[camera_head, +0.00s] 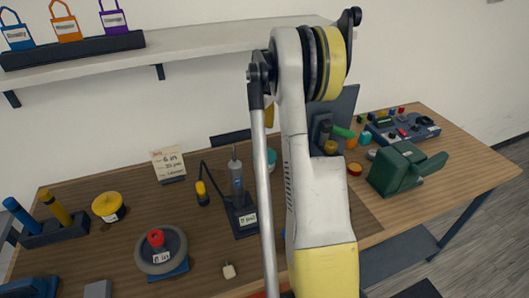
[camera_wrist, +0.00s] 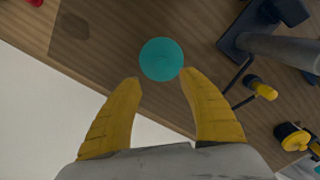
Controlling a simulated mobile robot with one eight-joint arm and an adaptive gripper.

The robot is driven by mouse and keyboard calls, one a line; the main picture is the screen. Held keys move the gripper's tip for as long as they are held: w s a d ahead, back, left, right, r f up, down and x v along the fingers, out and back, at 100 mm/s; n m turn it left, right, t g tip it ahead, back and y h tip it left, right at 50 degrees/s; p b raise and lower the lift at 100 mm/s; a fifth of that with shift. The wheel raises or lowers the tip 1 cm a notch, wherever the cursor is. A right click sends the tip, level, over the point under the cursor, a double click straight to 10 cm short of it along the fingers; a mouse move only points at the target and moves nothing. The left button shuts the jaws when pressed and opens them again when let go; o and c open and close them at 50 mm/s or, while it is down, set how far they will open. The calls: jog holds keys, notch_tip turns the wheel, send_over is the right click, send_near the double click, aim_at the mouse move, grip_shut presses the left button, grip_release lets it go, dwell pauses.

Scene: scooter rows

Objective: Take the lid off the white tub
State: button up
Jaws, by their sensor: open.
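A round teal lid (camera_wrist: 161,59) shows from above in the wrist view, just beyond and between my fingertips. I cannot see the white wall of a tub under it there. In the head view a small teal-topped thing (camera_head: 271,156) stands at the back of the bench, mostly hidden behind my arm, and seems to be the same one. My gripper (camera_wrist: 160,77) has its two yellow fingers spread apart with nothing between them. Its fingertips are close to the near side of the teal disc; I cannot tell whether they touch it. In the head view my arm hides most of the gripper.
A dark stand with a grey tool (camera_head: 239,195) and a small yellow-topped bottle (camera_head: 202,194) stand left of the teal thing. A yellow-lidded tub (camera_head: 108,207) is further left. A green machine (camera_head: 404,168) stands to the right. A shelf (camera_head: 190,44) runs above the back.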

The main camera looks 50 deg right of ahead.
aim_at(264, 149)
notch_tip(264, 149, down, 10)
jog(key=b, duration=0.3)
jog(key=shift+a+f, duration=0.15)
jog(key=shift+f, duration=0.05)
jog(key=shift+r, duration=0.1)
grip_shut()
